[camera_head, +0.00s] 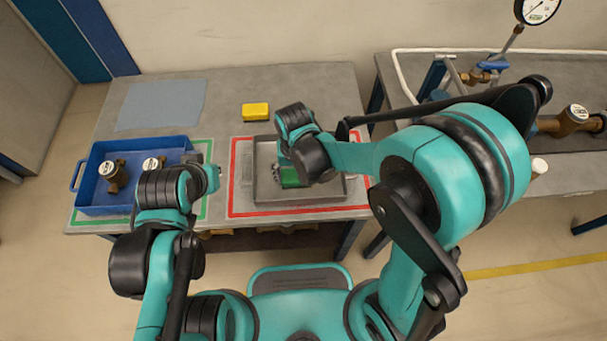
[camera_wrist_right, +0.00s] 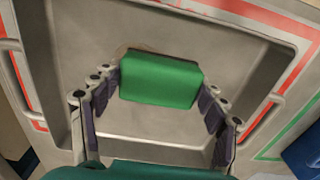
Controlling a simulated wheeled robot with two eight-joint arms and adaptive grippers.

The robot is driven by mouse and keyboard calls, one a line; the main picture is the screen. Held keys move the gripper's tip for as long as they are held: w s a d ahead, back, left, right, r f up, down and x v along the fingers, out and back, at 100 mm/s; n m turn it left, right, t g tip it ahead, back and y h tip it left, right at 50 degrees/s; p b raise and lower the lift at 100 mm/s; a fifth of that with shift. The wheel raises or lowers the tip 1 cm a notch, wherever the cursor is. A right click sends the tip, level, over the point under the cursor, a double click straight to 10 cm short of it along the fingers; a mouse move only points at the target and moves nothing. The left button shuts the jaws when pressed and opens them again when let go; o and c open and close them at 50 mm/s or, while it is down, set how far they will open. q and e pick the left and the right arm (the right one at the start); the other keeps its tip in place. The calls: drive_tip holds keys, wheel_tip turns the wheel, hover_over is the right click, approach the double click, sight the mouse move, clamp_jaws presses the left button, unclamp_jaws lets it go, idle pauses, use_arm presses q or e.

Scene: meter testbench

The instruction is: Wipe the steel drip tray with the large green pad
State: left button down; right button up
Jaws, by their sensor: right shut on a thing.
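The steel drip tray (camera_head: 322,189) lies inside the red-outlined area on the bench, and it fills much of the right wrist view (camera_wrist_right: 55,60). The large green pad (camera_wrist_right: 160,80) is between the fingers of my right gripper (camera_wrist_right: 160,88), over the tray floor. My right gripper is shut on the pad, which shows partly below the gripper in the head view (camera_head: 289,178). A small brownish patch on the tray floor shows at the pad's upper left edge. My left gripper (camera_head: 213,178) is near the blue crate's right side; its fingers are too small to read.
A yellow sponge (camera_head: 256,111) lies behind the tray. The blue crate (camera_head: 82,177) with brass meters stands at the left in a green outline. A grey-blue cloth (camera_head: 162,104) lies at the back left. A second bench with pipes and a gauge (camera_head: 537,10) stands right.

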drive_tip(key=shift+a+f, duration=0.15)
drive_tip(key=shift+a, duration=0.45)
drive_tip(key=shift+w+r+p, duration=0.1)
drive_tip(key=shift+r+p, duration=0.3)
drive_tip(key=shift+r, duration=0.15)
drive_tip(key=shift+r+p, duration=1.85)
drive_tip(key=shift+r, duration=0.65)
drive_tip(key=shift+r+p, duration=1.2)
drive_tip(key=shift+r, duration=0.4)
drive_tip(key=shift+f, duration=0.1)
